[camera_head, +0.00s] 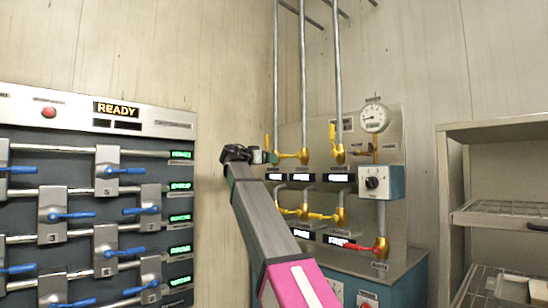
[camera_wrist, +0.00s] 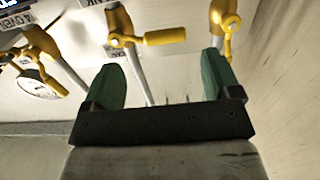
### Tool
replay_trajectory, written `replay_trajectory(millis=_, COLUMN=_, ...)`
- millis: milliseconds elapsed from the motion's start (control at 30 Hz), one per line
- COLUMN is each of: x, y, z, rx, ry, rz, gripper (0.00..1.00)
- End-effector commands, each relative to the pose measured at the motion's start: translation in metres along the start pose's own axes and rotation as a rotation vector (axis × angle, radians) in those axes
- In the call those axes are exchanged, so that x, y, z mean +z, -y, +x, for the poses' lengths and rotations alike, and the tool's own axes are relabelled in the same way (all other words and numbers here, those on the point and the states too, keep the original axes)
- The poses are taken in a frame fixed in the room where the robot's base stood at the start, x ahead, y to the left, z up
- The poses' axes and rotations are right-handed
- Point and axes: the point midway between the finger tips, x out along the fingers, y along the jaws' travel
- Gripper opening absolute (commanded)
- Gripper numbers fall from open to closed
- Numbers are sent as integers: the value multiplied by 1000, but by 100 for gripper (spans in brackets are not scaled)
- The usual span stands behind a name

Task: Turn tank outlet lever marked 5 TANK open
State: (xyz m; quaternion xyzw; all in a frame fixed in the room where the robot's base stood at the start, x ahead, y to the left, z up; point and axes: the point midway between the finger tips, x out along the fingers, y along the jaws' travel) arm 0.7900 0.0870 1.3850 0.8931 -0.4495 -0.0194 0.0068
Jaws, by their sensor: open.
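Several yellow valves with lever handles sit on the grey pipe panel (camera_head: 391,143) in the head view. I cannot read which label says 5 TANK. My gripper (camera_head: 252,155) is raised at the panel's upper left, close to the upper left valve (camera_head: 292,155). In the wrist view my gripper (camera_wrist: 162,78) has its green fingers spread, with nothing between them except background pipe. Beyond the fingers is a yellow valve with a sideways lever (camera_wrist: 165,37). Another yellow lever (camera_wrist: 228,44) shows above the right finger. A small label near the middle valve is partly hidden.
A round gauge (camera_head: 375,117) and a knob box (camera_head: 377,182) are at the panel's right. A red lever (camera_head: 357,247) is low on it. A rack of blue levers (camera_head: 75,166) under a READY display stands left. Metal shelves (camera_head: 500,130) stand right. Vertical pipes rise above the panel.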

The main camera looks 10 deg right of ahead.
Motion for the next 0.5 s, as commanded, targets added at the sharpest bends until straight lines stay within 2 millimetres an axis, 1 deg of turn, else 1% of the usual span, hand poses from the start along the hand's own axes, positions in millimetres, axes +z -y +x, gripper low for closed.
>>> replay_trajectory(millis=33, x=-12, y=0, z=-3, rx=4, ry=-12, rz=14, gripper=83)
replay_trajectory(millis=100, x=-20, y=-2, z=-5, rx=9, ry=-25, rz=27, gripper=83)
replay_trajectory(millis=233, x=-24, y=-3, z=0, rx=12, ry=-31, rz=32, gripper=83)
replay_trajectory(millis=367, x=-24, y=-3, z=18, rx=13, ry=-30, rz=31, gripper=83)
replay_trajectory(millis=500, x=-25, y=-3, z=43, rx=12, ry=-29, rz=30, gripper=83)
